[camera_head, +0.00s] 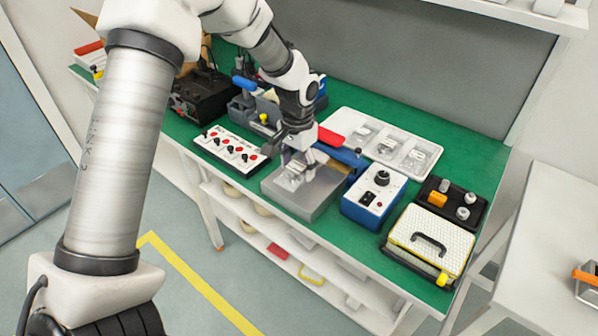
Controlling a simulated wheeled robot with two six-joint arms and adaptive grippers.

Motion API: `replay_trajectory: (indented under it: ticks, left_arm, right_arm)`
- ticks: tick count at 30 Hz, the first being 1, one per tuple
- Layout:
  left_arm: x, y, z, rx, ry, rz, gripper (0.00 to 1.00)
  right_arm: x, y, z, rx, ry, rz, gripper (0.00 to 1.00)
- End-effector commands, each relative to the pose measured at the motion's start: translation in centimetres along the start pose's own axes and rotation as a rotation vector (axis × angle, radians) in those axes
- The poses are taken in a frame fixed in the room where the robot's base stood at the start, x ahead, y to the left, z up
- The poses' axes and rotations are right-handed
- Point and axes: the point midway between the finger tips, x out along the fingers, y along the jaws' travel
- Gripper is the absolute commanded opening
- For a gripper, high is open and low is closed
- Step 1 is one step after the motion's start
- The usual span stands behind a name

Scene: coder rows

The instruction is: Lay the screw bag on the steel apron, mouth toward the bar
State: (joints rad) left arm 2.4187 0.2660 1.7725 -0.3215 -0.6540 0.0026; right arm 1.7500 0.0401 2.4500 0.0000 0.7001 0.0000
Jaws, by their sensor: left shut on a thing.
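My left gripper (296,150) comes down from above and is shut on the screw bag (293,172), a small clear bag. The bag is over the left rear part of the steel apron (310,201), a grey metal plate at the bench's front edge. I cannot tell whether the bag touches the plate, or which way its mouth faces. Behind the apron is the blue sealer bar (342,154) with a red handle (331,137); the gripper partly hides it. My right gripper is not in view.
A white tray (345,119) with several clear bags lies behind. A blue control box (361,211) stands right of the apron, and a white panel with knobs (215,151) lies to the left. A yellow-edged case (420,232) and black tray are farther right.

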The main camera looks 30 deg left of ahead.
Motion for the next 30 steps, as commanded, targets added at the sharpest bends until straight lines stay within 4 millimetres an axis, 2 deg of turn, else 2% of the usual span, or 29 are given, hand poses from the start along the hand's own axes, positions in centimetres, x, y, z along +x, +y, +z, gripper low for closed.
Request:
replay_trajectory:
  ticks: [4,9,19,20,21,22,30]
  left_arm:
    - [0.9,-0.1,-0.5,0.001,-0.003,0.001,0.26]
    - [3.5,-0.1,-0.4,0.001,-0.003,0.001,0.26]
    - [3.9,-0.1,-0.5,0.0,-0.001,0.001,0.26]
    - [4.0,-0.1,-0.5,0.0,-0.001,0.001,0.65]
    - [3.9,-0.1,-0.5,0.0,0.0,0.001,0.79]
    - [3.9,-0.1,-0.5,0.0,0.0,0.001,0.87]
    - [3.9,-0.1,-0.5,0.0,0.0,0.001,0.87]
  right_arm:
    - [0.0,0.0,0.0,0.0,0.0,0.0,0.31]
    - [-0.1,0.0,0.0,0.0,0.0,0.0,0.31]
    - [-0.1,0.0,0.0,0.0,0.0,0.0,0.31]
    - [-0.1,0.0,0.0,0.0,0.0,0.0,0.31]
    - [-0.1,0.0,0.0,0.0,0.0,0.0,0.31]
    - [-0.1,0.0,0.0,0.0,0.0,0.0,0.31]
    - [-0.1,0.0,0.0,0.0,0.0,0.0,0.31]
